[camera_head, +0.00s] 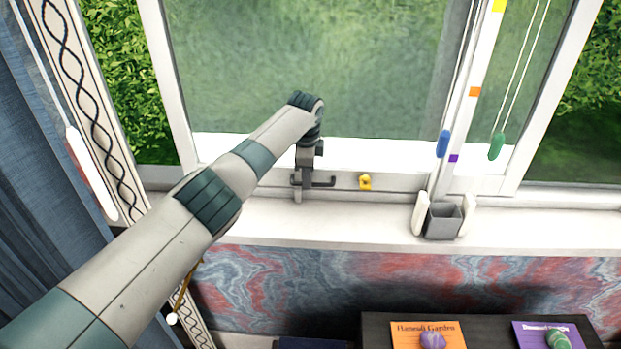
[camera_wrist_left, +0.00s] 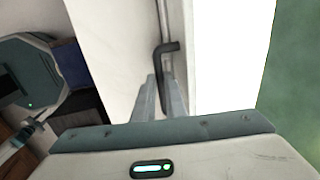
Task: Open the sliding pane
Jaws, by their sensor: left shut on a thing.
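The sliding pane (camera_head: 310,65) is a large glass sheet in a white frame, in the upper middle of the head view. A dark grey hooked handle (camera_head: 325,183) sits low on its bottom rail; it also shows in the wrist view (camera_wrist_left: 163,50). My left gripper (camera_head: 299,186) points down at the rail and is shut on the handle. In the wrist view its two fingers (camera_wrist_left: 160,95) flank the handle's lower part, and their tips hide some of it. My right gripper is in neither view.
A grey cup (camera_head: 443,221) stands on the white sill between two white pieces. A small yellow item (camera_head: 365,183) is on the rail right of the handle. Blue (camera_head: 443,143) and green (camera_head: 496,146) cord pulls hang at the right. A blue curtain (camera_head: 30,170) hangs left.

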